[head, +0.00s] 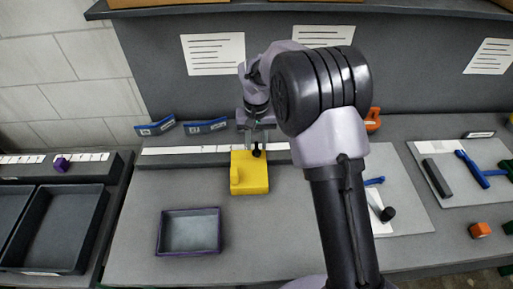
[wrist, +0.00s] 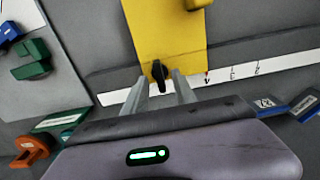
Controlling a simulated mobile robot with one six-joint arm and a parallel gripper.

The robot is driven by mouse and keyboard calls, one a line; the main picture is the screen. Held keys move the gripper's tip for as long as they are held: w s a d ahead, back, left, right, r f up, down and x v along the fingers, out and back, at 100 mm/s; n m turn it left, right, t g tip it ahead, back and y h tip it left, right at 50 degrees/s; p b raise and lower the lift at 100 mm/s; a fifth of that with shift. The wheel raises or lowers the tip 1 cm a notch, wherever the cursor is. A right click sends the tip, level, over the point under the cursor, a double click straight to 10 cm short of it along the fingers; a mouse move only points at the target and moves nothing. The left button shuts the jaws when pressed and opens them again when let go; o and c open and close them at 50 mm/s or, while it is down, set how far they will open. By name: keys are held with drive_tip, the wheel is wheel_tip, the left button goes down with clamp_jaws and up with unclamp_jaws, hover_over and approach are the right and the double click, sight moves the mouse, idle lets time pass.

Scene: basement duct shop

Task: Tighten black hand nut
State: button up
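The black hand nut (head: 257,149) is small and winged, at the rear edge of a yellow block (head: 250,177) on the bench. In the wrist view the nut (wrist: 158,73) shows dark against the yellow block (wrist: 165,32). My gripper (head: 257,141) reaches down from behind the block. In the wrist view its two grey fingers (wrist: 160,77) are apart, one on each side of the nut, with gaps visible between them and it. The gripper is open and holds nothing. The nut's stem is hidden.
A white marked strip (head: 190,150) runs along the bench behind the block. An empty purple-rimmed tray (head: 189,232) stands front left. Pale boards with tools (head: 462,170) lie right. My arm hides part of the bench.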

drive_tip(key=shift+f, duration=0.45)
clamp_jaws()
